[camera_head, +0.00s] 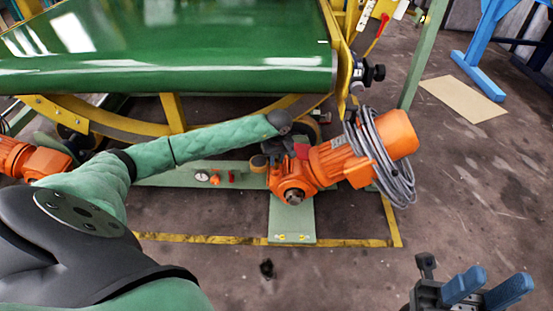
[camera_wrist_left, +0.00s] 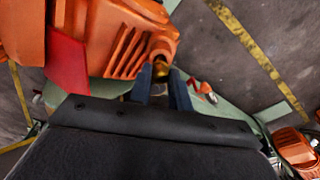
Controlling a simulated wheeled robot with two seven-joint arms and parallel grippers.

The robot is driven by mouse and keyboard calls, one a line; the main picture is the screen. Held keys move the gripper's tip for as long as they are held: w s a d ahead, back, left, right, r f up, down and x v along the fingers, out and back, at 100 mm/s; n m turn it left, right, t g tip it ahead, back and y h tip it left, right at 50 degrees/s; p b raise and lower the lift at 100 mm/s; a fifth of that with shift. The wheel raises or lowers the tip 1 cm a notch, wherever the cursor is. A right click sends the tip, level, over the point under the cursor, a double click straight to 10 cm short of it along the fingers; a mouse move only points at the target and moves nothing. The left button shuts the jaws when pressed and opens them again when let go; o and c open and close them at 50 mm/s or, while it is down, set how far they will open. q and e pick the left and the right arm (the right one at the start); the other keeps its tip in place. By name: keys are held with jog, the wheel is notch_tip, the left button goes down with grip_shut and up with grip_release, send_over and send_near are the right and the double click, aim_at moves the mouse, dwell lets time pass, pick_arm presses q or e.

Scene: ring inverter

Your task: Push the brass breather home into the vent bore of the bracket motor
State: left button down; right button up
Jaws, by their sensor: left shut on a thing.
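The orange bracket motor (camera_head: 331,163) sits on a green bracket plate beside the green-belted machine. My left arm reaches across to it, and the left gripper (camera_head: 268,158) is at the motor's left end, its fingertips mostly hidden there. In the left wrist view my left gripper (camera_wrist_left: 160,86) has its two blue fingers shut on the small brass breather (camera_wrist_left: 161,69). The breather's far end is at a round orange boss (camera_wrist_left: 162,44) of the motor; the bore is hidden, so I cannot tell how deep it sits. My right gripper (camera_head: 486,289) is open and empty at bottom right.
A grey cable coil (camera_head: 373,160) hangs around the motor. The green belt (camera_head: 170,50) and yellow frame stand behind. Another orange motor (camera_head: 30,158) is at far left. A green rail carries a gauge (camera_head: 202,177). The floor in front is mostly clear.

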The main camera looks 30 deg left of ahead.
pick_arm(q)
jog(key=shift+f+b, duration=0.6)
jog(key=shift+f, duration=0.35)
jog(key=c, duration=1.4)
grip_release()
jog(key=shift+o, duration=1)
